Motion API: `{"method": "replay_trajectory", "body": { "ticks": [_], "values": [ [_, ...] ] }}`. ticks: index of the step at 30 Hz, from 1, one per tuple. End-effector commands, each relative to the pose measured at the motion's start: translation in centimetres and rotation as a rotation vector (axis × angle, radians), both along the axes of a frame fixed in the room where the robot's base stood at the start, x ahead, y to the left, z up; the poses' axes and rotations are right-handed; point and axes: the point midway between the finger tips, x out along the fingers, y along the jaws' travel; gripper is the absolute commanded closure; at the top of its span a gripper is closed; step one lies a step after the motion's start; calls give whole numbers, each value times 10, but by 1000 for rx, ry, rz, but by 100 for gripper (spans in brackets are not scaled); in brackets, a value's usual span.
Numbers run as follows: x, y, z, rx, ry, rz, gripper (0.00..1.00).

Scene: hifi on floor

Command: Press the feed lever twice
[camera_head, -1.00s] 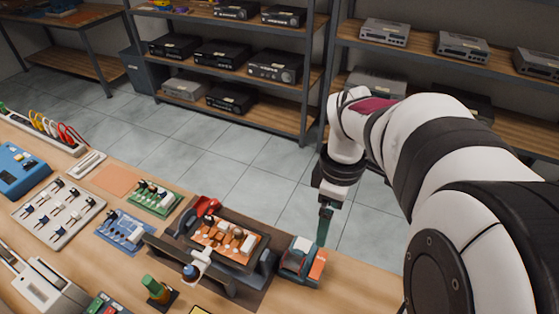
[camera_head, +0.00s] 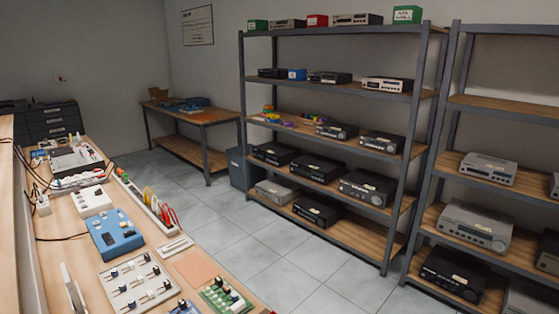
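My gripper and arm are not in view. I cannot make out a feed lever in this view. The workbench (camera_head: 60,243) runs along the left side, and only part of it shows. At its near end are a pale panel with several black-and-white switches (camera_head: 137,280) and part of a green circuit board with white parts (camera_head: 222,296). A blue instrument (camera_head: 114,237) lies behind the panel.
A white device (camera_head: 92,201) and a rack of colored leads (camera_head: 147,203) lie farther along the bench. Tall shelves (camera_head: 340,170) with stereo units stand across the tiled floor (camera_head: 250,240), which is clear. A wooden side table (camera_head: 195,115) stands at the back.

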Motion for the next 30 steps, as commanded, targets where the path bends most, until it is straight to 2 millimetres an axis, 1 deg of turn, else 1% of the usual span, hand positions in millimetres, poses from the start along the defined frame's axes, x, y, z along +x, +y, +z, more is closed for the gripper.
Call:
{"method": "replay_trajectory", "body": {
  "ticks": [1, 2, 3, 8, 9, 11, 15, 17, 30],
  "values": [
    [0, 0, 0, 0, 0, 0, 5],
    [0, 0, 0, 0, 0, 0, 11],
    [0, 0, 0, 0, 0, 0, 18],
    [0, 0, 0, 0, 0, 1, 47],
    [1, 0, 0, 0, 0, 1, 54],
    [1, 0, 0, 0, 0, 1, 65],
    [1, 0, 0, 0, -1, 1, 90],
    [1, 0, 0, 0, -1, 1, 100],
    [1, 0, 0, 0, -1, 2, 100]
  ]
}}
